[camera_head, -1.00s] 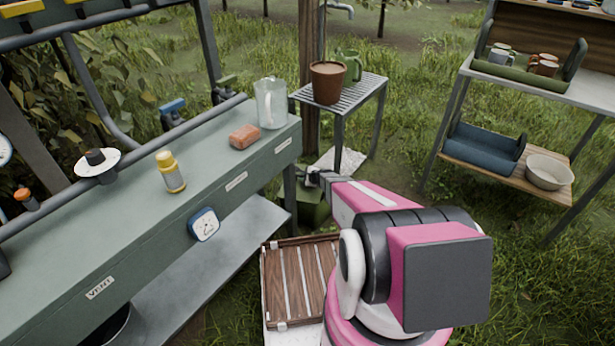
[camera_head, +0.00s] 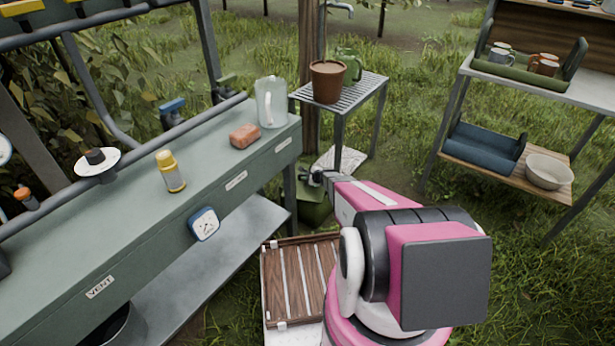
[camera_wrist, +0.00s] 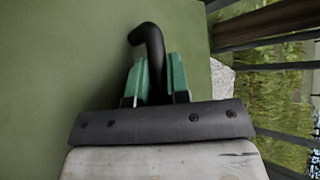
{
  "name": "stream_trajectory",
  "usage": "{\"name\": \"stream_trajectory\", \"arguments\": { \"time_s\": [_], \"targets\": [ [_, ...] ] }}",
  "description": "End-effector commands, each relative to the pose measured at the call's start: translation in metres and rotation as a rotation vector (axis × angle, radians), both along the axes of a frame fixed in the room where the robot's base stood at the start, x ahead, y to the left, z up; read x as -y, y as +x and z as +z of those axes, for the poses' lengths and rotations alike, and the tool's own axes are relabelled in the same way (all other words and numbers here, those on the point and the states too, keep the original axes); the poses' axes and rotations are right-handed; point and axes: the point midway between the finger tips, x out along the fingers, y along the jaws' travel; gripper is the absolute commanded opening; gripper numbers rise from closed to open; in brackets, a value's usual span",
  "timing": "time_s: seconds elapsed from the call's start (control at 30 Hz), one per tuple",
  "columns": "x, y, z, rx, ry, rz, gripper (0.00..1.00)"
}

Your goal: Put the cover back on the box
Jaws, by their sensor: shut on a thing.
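The green cover (camera_wrist: 60,70) fills the left of the wrist view as a flat green face with a bent black handle (camera_wrist: 148,40). My gripper (camera_wrist: 160,80) is shut on this handle, with one green finger on each side. In the head view my gripper (camera_head: 314,178) is beyond the bench's right end, just above a green shape (camera_head: 314,214) low by the bench leg. My arm partly hides this shape. I cannot tell there where the cover ends and the box begins, or whether they touch.
The long green bench (camera_head: 225,195) stands at left, with a glass jug (camera_head: 270,105), brick (camera_head: 244,136) and yellow bottle (camera_head: 172,172) on top. A slatted side table (camera_head: 362,88) stands behind my gripper. A wooden slatted crate (camera_head: 290,285) is nearer. Shelves stand at right.

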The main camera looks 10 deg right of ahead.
Motion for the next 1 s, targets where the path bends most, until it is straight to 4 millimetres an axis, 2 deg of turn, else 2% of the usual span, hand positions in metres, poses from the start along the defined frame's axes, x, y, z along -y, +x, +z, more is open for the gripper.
{"name": "stream_trajectory", "arguments": {
  "time_s": [0.03, 0.07, 0.13, 0.47, 0.67, 1.0],
  "targets": [
    [0.000, 0.000, -0.001, 0.000, 0.001, -0.001, 0.00],
    [0.000, 0.000, -0.001, 0.000, 0.000, 0.000, 0.20],
    [0.000, 0.000, -0.001, 0.000, 0.000, 0.000, 0.42],
    [0.000, 0.000, -0.001, -0.001, -0.001, 0.000, 0.42],
    [0.000, -0.001, 0.011, 0.000, 0.001, -0.001, 0.42],
    [0.026, -0.046, 0.045, 0.000, 0.001, -0.002, 0.42]
  ]
}}
